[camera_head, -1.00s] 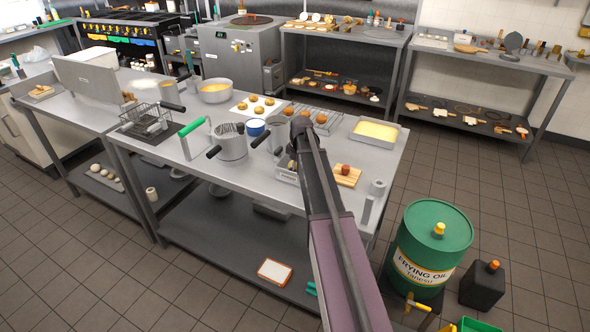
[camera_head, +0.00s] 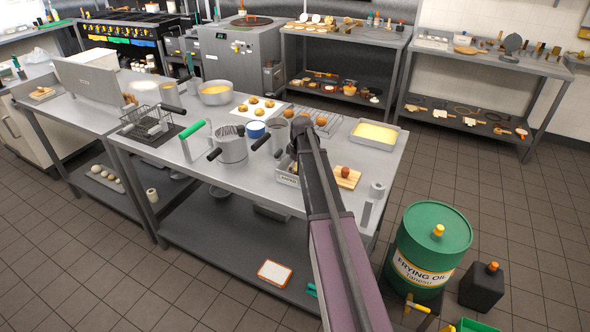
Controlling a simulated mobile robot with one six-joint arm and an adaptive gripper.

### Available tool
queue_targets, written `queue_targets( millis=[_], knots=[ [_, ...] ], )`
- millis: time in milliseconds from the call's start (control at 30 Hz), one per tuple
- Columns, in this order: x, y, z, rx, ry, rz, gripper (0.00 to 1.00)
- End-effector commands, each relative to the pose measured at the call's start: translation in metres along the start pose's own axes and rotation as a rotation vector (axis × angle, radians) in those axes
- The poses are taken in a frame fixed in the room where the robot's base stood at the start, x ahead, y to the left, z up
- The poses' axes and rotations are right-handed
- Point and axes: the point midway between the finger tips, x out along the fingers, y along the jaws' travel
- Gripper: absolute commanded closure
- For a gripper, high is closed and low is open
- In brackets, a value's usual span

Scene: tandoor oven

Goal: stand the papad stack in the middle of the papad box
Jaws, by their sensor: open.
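A small metal box with a label on its front, which looks like the papad box (camera_head: 286,178), stands near the front edge of the steel table, left of my arm. My arm covers its right part. The dark end of my arm, with my gripper (camera_head: 294,150), is over or just behind this box. The fingers are small and mostly hidden by my own wrist. I cannot make out the papad stack; it may be hidden behind the arm or inside the box.
A wooden board (camera_head: 347,178) with a reddish-brown item lies right of my arm. A yellow-filled tray (camera_head: 376,133) is behind it. Left of the box are a dark-handled metal pot (camera_head: 232,146) and a tall metal cup (camera_head: 277,138). A wire rack (camera_head: 325,124) stands behind.

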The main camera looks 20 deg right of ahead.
Motion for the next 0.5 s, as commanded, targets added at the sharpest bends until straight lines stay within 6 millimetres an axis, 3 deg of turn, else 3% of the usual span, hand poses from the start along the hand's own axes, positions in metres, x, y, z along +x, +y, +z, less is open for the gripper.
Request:
queue_targets(
  millis=[500],
  knots=[
    [-0.047, 0.000, 0.000, 0.000, 0.000, 0.000, 0.00]
  ],
)
